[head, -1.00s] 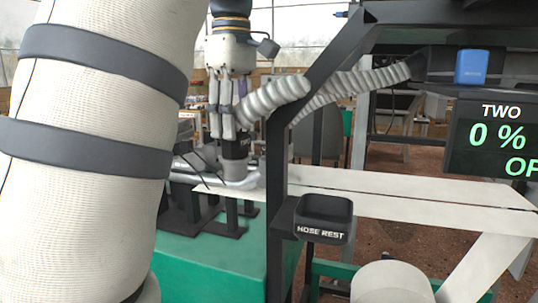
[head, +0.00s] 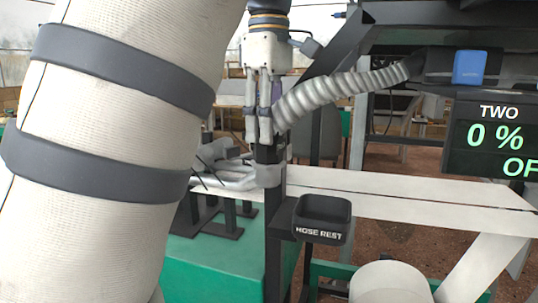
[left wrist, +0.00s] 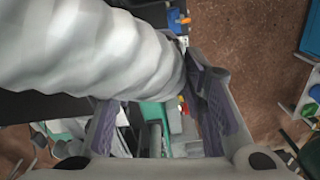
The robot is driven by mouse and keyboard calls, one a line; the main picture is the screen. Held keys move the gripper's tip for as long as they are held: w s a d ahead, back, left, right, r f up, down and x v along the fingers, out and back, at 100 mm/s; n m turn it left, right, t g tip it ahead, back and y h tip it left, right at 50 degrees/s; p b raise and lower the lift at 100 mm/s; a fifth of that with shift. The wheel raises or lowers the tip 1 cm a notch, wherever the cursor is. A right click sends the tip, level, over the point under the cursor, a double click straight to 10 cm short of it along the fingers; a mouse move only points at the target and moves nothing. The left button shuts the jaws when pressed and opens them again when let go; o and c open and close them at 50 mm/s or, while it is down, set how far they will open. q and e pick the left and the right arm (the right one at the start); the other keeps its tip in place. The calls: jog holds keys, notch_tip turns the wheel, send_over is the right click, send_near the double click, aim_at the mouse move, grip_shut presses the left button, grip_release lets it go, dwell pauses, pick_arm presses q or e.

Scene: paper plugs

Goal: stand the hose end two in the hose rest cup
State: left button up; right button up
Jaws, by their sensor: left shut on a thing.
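My left gripper (head: 260,122) points down and is shut on hose end two (head: 268,174), whose dark collar and grey tip hang below the fingers. The ribbed grey hose (head: 345,88) runs from it up to the right. The hose rest cup (head: 322,234), a black square open-topped cup with a white label, sits lower right of the hose end, which is apart from it. In the left wrist view the hose (left wrist: 85,50) fills the upper left and hides much of the grip between the fingers (left wrist: 160,108). My right gripper is not in view.
A dark upright post (head: 278,240) stands just left of the cup, close to the hose end in the picture. A display (head: 497,135) reads TWO, 0 %. A white beam (head: 420,205) runs behind the cup. A pale round object (head: 390,283) stands below right.

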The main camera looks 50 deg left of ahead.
pick_arm(q)
jog(key=w+d, duration=0.6)
jog(key=d, duration=0.2)
jog(key=shift+d+f, duration=0.1)
dwell(0.4)
notch_tip(320, 180, down, 6)
dwell(1.8)
jog(key=shift+f, duration=0.25)
jog(key=o, duration=1.4)
jog(key=shift+r, duration=1.95)
